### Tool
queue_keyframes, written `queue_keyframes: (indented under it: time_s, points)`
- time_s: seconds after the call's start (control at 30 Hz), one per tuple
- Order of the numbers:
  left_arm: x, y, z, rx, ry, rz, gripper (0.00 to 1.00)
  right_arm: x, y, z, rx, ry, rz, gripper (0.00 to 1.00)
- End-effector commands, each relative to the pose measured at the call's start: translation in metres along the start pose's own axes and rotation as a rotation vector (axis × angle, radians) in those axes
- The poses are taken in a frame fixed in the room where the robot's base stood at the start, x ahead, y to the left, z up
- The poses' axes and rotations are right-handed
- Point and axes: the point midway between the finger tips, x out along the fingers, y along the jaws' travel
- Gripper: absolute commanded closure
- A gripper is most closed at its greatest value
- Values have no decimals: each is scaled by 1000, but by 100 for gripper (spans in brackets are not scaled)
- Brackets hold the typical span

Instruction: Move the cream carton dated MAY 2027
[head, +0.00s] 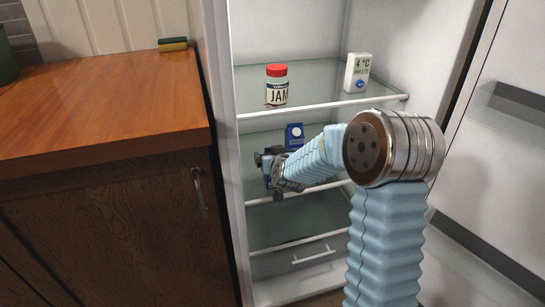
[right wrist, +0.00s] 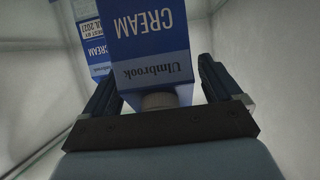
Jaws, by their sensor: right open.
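In the right wrist view, a blue and white cream carton (right wrist: 150,40) appears upside down between the fingers of my right gripper (right wrist: 158,66). The fingers are open on either side of it, and no date shows on its visible face. A second cream carton (right wrist: 97,45) stands beyond it at the left, with a best-by label that seems to read JUL 2027. In the head view, a blue carton (head: 294,135) shows on the middle fridge shelf behind my right gripper (head: 266,160). I cannot tell which of the two it is. My left gripper is out of view.
The fridge door (head: 490,180) is open at right. A wooden counter (head: 100,105) with a sponge (head: 173,44) lies left, mostly clear.

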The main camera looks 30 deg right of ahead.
Motion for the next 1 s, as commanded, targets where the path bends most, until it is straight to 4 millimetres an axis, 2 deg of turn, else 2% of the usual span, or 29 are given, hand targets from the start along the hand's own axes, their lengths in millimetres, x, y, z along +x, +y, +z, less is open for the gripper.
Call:
queue_keyframes:
  time_s: [0.13,0.43,0.9,1.0]
  points:
    - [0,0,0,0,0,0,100,9,0,0,0,-1,0,8]
    - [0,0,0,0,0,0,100,10,0,0,0,0,0,8]
    - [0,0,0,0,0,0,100,10,0,0,0,0,0,79]
    - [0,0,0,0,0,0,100,10,0,0,0,0,0,79]
